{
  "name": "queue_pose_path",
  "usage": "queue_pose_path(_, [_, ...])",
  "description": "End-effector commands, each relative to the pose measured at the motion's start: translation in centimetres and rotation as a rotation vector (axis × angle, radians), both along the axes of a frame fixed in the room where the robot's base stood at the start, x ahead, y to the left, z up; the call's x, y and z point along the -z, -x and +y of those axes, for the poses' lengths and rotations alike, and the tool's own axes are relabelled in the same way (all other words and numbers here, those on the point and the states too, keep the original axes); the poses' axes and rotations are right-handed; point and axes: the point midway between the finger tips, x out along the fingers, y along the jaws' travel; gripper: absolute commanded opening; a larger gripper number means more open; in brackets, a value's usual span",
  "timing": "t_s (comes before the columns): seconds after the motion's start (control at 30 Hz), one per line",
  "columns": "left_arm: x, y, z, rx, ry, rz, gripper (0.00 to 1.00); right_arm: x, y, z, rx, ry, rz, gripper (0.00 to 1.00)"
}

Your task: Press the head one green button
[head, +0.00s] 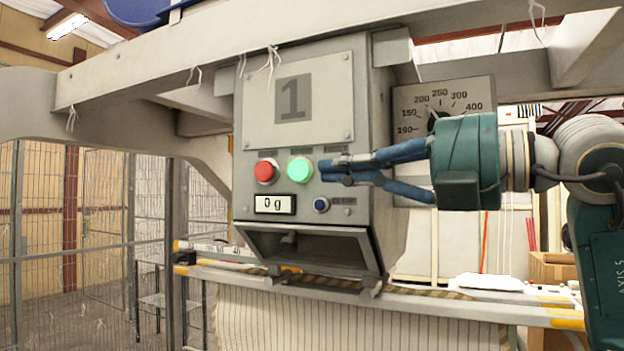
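The head one panel (252,120) is a grey metal box marked with a large "1". Its green button (299,169) is round, lit bright green and unobstructed. A red button (266,171) sits to its left. My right gripper (326,172) comes in from the right with blue fingers brought together at the tips, holding nothing visible. The tips show just right of the green button, over the panel face. I cannot tell whether they touch the panel. My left gripper is not in view.
A display (275,204) reads "0 g", with a small blue knob (321,205) to its right. An open chute (310,247) is below. A dial (440,100) stands behind my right gripper. A beam (160,80) crosses above, and a wire fence (80,230) stands at left.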

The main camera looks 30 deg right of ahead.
Motion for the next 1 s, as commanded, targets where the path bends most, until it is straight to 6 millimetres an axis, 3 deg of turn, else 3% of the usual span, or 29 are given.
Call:
queue_pose_path(0.1, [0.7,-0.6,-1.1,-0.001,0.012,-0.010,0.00,0.1,1.7,-1.1,0.002,0.000,-0.004,0.00])
queue_pose_path(0.3, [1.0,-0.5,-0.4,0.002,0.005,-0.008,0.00,0.0,3.2,-1.9,0.000,0.000,-0.001,0.00])
queue_pose_path(0.87, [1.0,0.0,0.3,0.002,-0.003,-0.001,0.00,0.0,3.4,-2.0,-0.001,0.000,-0.001,0.00])
queue_pose_path(1.0, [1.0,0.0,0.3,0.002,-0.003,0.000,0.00,0.5,2.9,-0.6,-0.045,0.009,-0.006,0.00])
